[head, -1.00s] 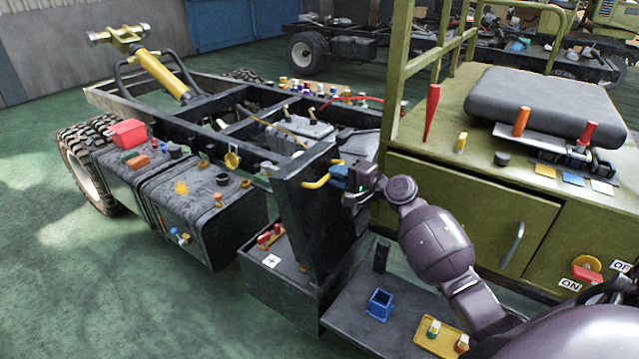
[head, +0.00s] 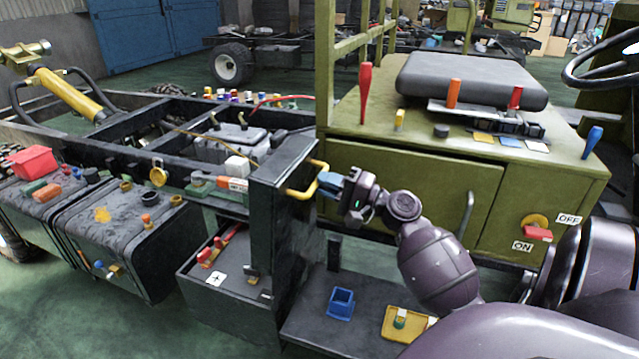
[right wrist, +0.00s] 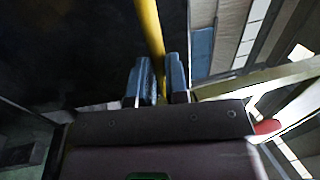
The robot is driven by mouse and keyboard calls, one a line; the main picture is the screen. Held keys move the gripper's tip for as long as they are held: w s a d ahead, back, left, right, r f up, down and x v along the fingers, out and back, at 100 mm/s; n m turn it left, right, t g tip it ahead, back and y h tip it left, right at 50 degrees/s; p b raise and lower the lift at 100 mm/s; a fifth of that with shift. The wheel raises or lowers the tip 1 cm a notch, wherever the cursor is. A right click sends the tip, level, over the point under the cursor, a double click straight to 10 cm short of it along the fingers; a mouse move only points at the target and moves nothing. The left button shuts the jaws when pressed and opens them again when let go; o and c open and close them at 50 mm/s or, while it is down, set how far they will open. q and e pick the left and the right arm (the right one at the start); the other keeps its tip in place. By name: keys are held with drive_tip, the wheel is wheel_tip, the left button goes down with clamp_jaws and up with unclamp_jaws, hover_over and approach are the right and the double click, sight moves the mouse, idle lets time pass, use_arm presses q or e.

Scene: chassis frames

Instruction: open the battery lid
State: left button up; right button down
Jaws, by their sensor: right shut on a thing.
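A dark panel (head: 283,160), which looks like the battery lid, stands upright at the right end of the dark battery box (head: 215,292) marked with a plus sign. Red parts (head: 212,248) show on top of the box. A yellow handle (head: 303,190) sits on the panel's upper right side. My right gripper (head: 328,187) has its blue fingers shut on this handle. In the right wrist view the yellow handle bar (right wrist: 149,30) runs between the blue fingers (right wrist: 157,82). The fingers partly hide the bar. My left gripper is not in view.
A green cabinet (head: 400,200) with a seat and a lever stands to the right, close behind my right arm. A blue square holder (head: 341,303) and a yellow tray (head: 390,325) sit on the low step. Dark tanks (head: 125,240) are at left.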

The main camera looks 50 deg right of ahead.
drive_tip(key=shift+f, duration=0.25)
drive_tip(key=c, duration=1.3)
unclamp_jaws()
drive_tip(key=shift+o, duration=0.9)
drive_tip(key=shift+r, duration=0.1)
drive_tip(key=v, duration=1)
drive_tip(key=shift+s+d, duration=0.15)
drive_tip(key=shift+s, duration=0.2)
